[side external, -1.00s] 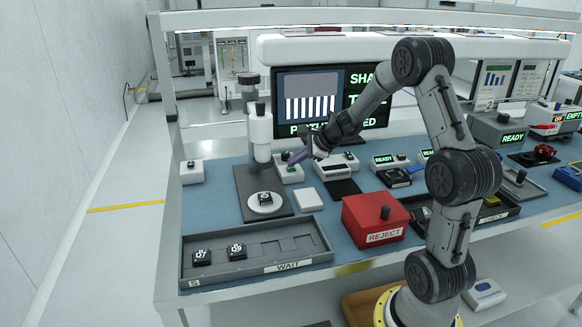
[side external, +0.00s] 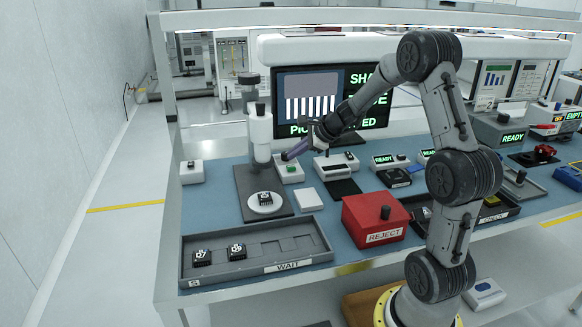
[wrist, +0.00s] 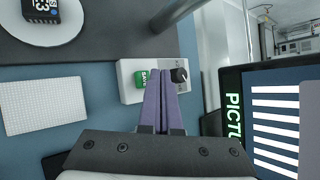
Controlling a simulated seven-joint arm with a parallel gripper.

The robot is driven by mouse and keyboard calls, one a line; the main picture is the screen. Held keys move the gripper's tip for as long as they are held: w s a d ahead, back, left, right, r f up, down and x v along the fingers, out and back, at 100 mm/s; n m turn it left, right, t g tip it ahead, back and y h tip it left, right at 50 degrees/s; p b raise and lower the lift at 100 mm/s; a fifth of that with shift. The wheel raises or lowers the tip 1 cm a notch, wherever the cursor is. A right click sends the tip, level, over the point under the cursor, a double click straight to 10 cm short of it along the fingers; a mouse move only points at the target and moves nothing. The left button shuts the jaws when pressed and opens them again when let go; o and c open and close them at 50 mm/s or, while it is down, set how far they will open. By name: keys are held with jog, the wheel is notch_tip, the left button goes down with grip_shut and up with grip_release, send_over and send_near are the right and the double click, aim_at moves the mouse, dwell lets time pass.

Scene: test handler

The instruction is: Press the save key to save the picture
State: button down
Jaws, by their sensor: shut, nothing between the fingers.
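The save key is a green key (wrist: 141,78) on a small white box (wrist: 132,93) in the wrist view, its lettering partly covered by my fingers. In the side view the box (side external: 290,173) stands right of the microscope-like stand, with the green key (side external: 291,169) on top. My gripper (side external: 285,157) is shut and empty, its purple fingertips just above and beside the box. In the wrist view my gripper (wrist: 162,73) points between the green key and a black knob (wrist: 179,75). Contact cannot be told. The screen (side external: 310,92) shows white stripes and green text ending in "ED", partly hidden by my arm.
The stand (side external: 260,130) is close on the left, with a chip on its round plate (side external: 264,210). A white pad (side external: 310,199), a red REJECT box (side external: 365,222) and a WAIT tray (side external: 300,262) lie nearer the front. More devices fill the right.

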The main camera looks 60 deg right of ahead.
aim_at(294, 167)
jog(key=shift+r, duration=2.15)
jog(key=shift+a, duration=0.1)
jog(key=s+a+r+n+g+y, duration=0.1)
jog(key=s+a+r+n, duration=0.35)
jog(key=a+n, duration=0.45)
jog(key=s+a+r+n+g, duration=0.1)
jog(key=s+a+r+n, duration=0.3)
jog(key=a+n, duration=0.55)
jog(key=s+a+f+n, duration=0.2)
jog(key=s+a+n, duration=0.1)
jog(key=s, duration=0.6)
jog(key=s+a+f+n+g, duration=0.1)
jog(key=s+a+f+n, duration=0.2)
jog(key=s+n, duration=0.3)
jog(key=s+a, duration=0.1)
jog(key=s, duration=0.2)
jog(key=shift+s+a+g+h, duration=0.15)
jog(key=shift+a+g+h, duration=0.1)
jog(key=shift+g+h, duration=0.05)
